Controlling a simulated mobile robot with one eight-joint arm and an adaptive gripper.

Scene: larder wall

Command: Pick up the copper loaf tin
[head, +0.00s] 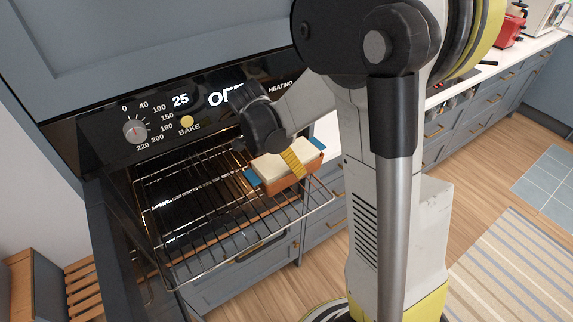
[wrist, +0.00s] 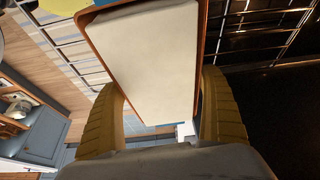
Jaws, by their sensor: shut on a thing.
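The copper loaf tin (head: 277,186) is at the right part of the pulled-out oven rack in the head view, with a cream-coloured filling and blue end handles. My gripper (head: 291,164) is shut on it, with one yellow finger visible against its near side. In the wrist view the tin (wrist: 97,51) lies between both yellow fingers of my gripper (wrist: 162,92), its pale top filling the upper middle. I cannot tell whether its underside touches the rack.
The wire oven rack (head: 190,240) extends from the open oven, empty to the left of the tin. The oven control panel (head: 165,115) is just above, reading OFF. A counter with a red appliance (head: 508,30) stands at the right, above drawers. Wooden floor lies below.

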